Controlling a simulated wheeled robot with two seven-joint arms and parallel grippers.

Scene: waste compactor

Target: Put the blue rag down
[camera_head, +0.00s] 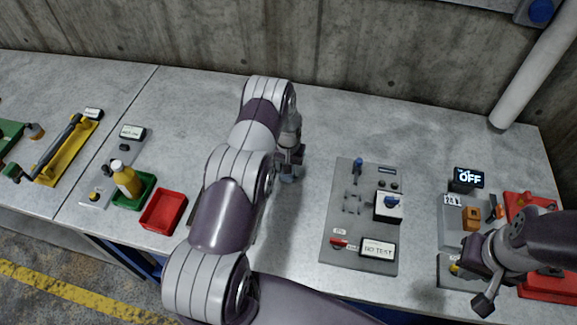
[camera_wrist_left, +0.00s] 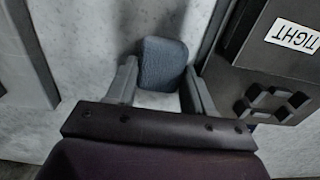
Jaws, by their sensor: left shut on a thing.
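The blue rag (camera_wrist_left: 163,62) is a small blue-grey folded pad in the left wrist view. It sits between the two fingers of my left gripper (camera_wrist_left: 155,85), which is shut on it. The pale tabletop shows around the rag; I cannot tell whether the rag touches it. In the head view my left gripper (camera_head: 290,165) is over the middle of the table, with a bit of the rag (camera_head: 288,179) below its fingers. My right gripper (camera_head: 484,290) is low at the right front, near the table edge; its finger opening is not clear.
A grey panel (camera_head: 340,215) with switches lies right of my left gripper. A red tray (camera_head: 163,211) and a green tray (camera_head: 145,190) with a yellow bottle (camera_head: 126,180) are at left. An OFF display (camera_head: 468,178) is at right. The table behind is clear.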

